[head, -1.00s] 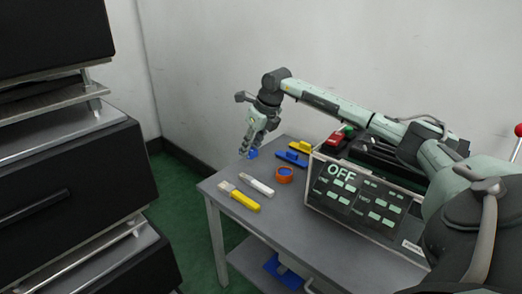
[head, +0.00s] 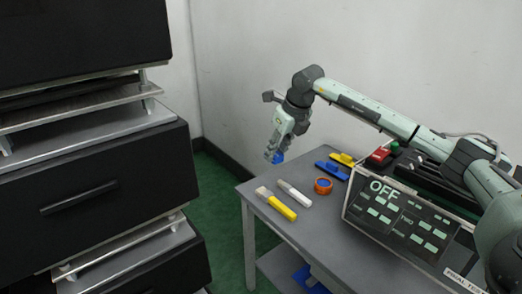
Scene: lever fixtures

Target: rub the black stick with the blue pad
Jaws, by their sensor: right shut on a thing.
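My right gripper (head: 275,152) hangs down above the back left edge of the grey table. It is shut on a small blue piece (head: 278,158), which looks like the blue pad and shows only in part at the fingertips. I cannot make out a clear black stick in the head view. My left gripper is not in view.
On the grey table (head: 300,232) lie a yellow-handled brush (head: 281,209), a white marker-like stick (head: 295,194), an orange ring (head: 323,186), and a blue block (head: 331,171) and a yellow block (head: 342,159). A panel reading OFF (head: 400,222) stands at right. Black drawers (head: 90,190) stand at left.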

